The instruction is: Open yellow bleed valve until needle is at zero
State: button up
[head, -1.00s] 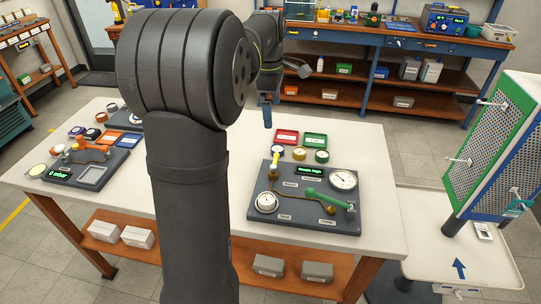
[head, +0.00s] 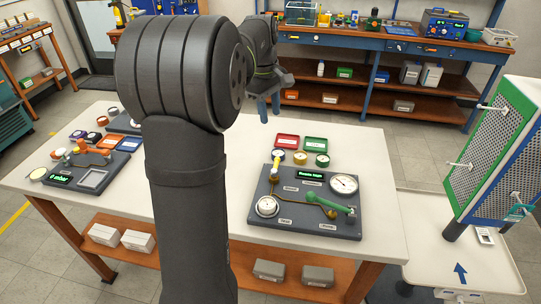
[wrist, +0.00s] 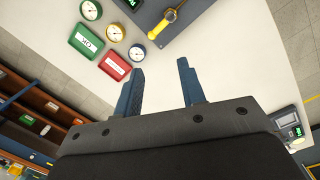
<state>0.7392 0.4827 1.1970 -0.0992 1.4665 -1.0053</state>
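The yellow bleed valve handle (head: 276,164) stands at the back left of the dark test panel (head: 262,229). It also shows at the top of the wrist view (wrist: 165,24). A white round gauge (head: 344,185) sits at the panel's back right and another white dial (head: 267,206) at its front left; their needles are too small to read. A green handle (head: 344,209) lies on the right of the panel. My gripper (head: 269,107) hangs above and behind the panel, apart from the valve. In the wrist view its fingers (wrist: 160,69) are spread and nothing is between them.
Red (head: 287,141) and green (head: 316,144) trays and several small gauges lie behind the panel. A second panel with an orange handle (head: 89,150) is at the left. My arm covers the table's middle. A perforated board (head: 492,150) stands at the right.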

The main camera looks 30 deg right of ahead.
jog(key=m, duration=1.2)
send_near(276, 163)
jog(key=shift+g+h, duration=0.4)
notch_tip(276, 163, down, 8)
jog(key=shift+s+d+f, duration=0.15)
jog(key=shift+s+d, duration=0.05)
grip_shut()
